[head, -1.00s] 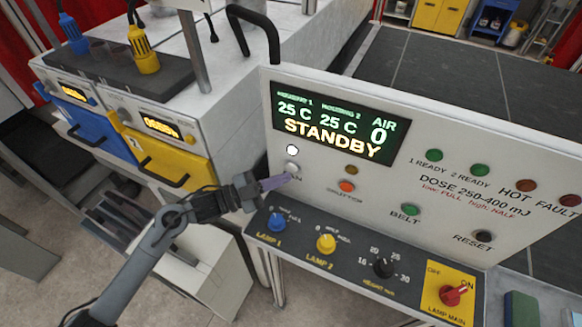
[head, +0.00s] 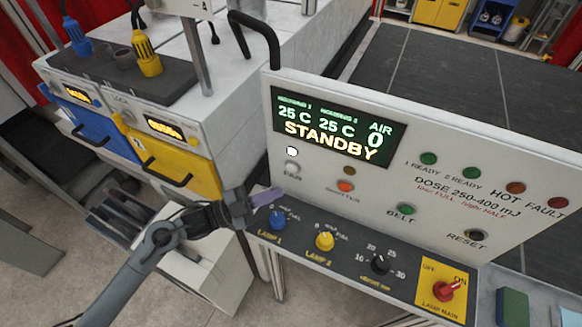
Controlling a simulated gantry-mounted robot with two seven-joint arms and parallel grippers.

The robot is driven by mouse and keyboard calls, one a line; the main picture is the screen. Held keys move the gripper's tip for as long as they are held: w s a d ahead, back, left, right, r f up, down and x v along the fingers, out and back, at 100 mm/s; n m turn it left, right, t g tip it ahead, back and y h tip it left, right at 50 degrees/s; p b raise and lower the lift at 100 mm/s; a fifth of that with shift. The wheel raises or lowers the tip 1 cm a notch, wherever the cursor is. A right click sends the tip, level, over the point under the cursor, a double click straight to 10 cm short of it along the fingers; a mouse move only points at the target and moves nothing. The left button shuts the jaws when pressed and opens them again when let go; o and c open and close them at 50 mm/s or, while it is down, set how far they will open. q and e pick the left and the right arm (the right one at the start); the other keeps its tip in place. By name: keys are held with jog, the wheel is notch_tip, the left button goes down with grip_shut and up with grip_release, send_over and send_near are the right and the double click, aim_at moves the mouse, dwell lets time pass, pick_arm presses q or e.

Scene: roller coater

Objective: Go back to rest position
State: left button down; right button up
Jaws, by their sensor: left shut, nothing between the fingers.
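My left gripper (head: 266,197) comes in from the lower left. Its fingers are shut with nothing between them. It hovers in front of the left edge of the white control panel (head: 400,150), near the blue LAMP 1 knob (head: 277,219) and below the FAN button (head: 292,168). It looks apart from the panel face, though I cannot tell the exact gap to the knob. The display (head: 333,128) reads STANDBY, with 25 C twice and AIR 0. A small white light (head: 292,152) above the FAN button is lit. My right gripper is not in view.
A yellow LAMP 2 knob (head: 325,240), a black dial (head: 380,263) and a red LAMP MAIN switch (head: 445,290) stand on the lower ledge. Blue (head: 95,130) and yellow (head: 175,165) drawers are at the left. Open floor lies at the lower left.

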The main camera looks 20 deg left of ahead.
pick_arm(q)
jog(key=shift+f, duration=0.1)
dwell(0.4)
jog(key=shift+n, duration=0.7)
jog(key=s+f, duration=0.2)
jog(key=d+f, duration=0.1)
jog(key=f, duration=0.1)
jog(key=shift+s+d+f, duration=0.1)
jog(key=shift+s, duration=0.3)
jog(key=s+d+f+n+t+y, duration=0.2)
jog(key=s+d+f+n+y, duration=0.25)
jog(key=s, duration=0.25)
jog(key=s+a+f+n+g+y, duration=0.5)
jog(key=s+a+n+g+y, duration=0.5)
jog(key=s, duration=0.3)
notch_tip(320, 180, up, 17)
jog(key=s+p, duration=0.1)
jog(key=p, duration=1.6)
jog(key=shift+s+a+f+y+p, duration=0.15)
jog(key=shift+s+a+y+p, duration=0.05)
jog(key=shift+s+y+p, duration=0.2)
